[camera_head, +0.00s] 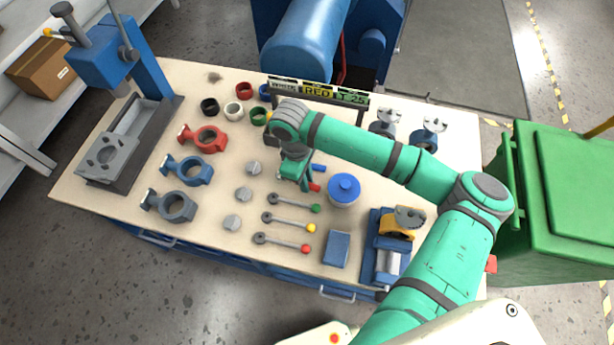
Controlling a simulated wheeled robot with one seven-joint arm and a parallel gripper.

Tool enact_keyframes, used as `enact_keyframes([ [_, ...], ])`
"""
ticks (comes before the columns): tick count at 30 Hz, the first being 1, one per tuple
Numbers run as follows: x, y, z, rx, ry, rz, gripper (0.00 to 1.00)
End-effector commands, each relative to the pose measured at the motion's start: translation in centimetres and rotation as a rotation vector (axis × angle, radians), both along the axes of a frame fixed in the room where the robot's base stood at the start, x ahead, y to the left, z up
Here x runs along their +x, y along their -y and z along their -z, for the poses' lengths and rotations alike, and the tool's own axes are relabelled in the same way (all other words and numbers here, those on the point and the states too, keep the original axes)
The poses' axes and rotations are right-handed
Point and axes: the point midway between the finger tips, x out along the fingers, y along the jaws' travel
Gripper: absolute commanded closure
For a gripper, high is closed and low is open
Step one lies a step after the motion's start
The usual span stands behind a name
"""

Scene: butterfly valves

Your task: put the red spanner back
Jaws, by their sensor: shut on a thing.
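My gripper (299,184) points down over the middle of the workbench (110,200), just left of the blue round tin (344,190). It is shut on the red spanner (315,187), of which only a short red end shows at the right of the jaws. The rest of the spanner is hidden by the gripper and wrist. A short blue handle (319,168) shows just behind the red end. I cannot tell whether the spanner touches the bench or a holder.
Levers with green, yellow and red knobs (305,248) lie in front of my gripper. A sign frame (318,92) stands behind my arm. Red and blue valve bodies (203,138) lie left, a blue press (110,60) beyond them. A vise (388,250) stands front right.

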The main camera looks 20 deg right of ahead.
Motion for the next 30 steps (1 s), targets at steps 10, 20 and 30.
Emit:
enact_keyframes([
  [10,-0.04,0.06,0.57,0.0,0.0,0.001,1.0],
  [20,-0.04,0.09,0.54,0.0,0.0,0.001,0.63],
  [30,-0.11,0.28,0.55,0.0,0.0,0.005,0.63],
])
